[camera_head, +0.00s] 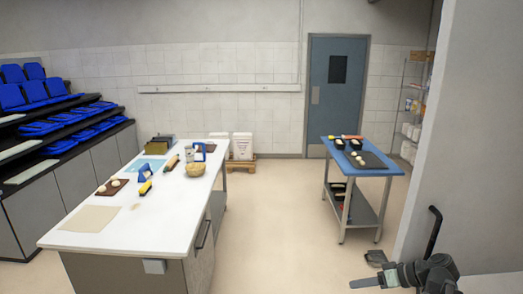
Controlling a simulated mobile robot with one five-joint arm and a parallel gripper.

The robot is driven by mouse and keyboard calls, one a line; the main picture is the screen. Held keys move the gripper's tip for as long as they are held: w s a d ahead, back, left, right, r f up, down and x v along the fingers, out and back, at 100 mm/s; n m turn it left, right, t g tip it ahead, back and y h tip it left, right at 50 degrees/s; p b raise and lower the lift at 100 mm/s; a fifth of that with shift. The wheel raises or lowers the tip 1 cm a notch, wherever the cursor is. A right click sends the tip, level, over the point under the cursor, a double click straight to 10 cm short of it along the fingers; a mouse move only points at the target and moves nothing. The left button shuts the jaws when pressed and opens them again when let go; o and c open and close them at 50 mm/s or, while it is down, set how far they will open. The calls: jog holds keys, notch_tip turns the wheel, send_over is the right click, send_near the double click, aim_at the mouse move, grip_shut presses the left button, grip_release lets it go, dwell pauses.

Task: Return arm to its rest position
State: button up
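My arm shows at the lower right corner, beside the grey wall. My gripper (366,282) is at its end, low in the picture and pointing left over the floor. A black bent bar rises beside the arm.
A white worktable (110,238) with dough pieces, a bowl (196,170) and tools stands left. A blue-topped table (372,146) stands right, with clear floor (280,230) between. A grey wall (465,150) is close at right. A door (335,95) is at the back.

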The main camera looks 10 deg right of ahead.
jog(key=a+f+m+g+h+b, duration=0.3)
jog(key=a+f+g+h+b, duration=0.3)
jog(key=a+f, duration=1.1)
jog(key=a+h, duration=0.2)
jog(key=a, duration=0.1)
jog(key=shift+a+f+h, duration=0.15)
jog(key=shift+a+h, duration=0.15)
jog(key=shift+h, duration=0.1)
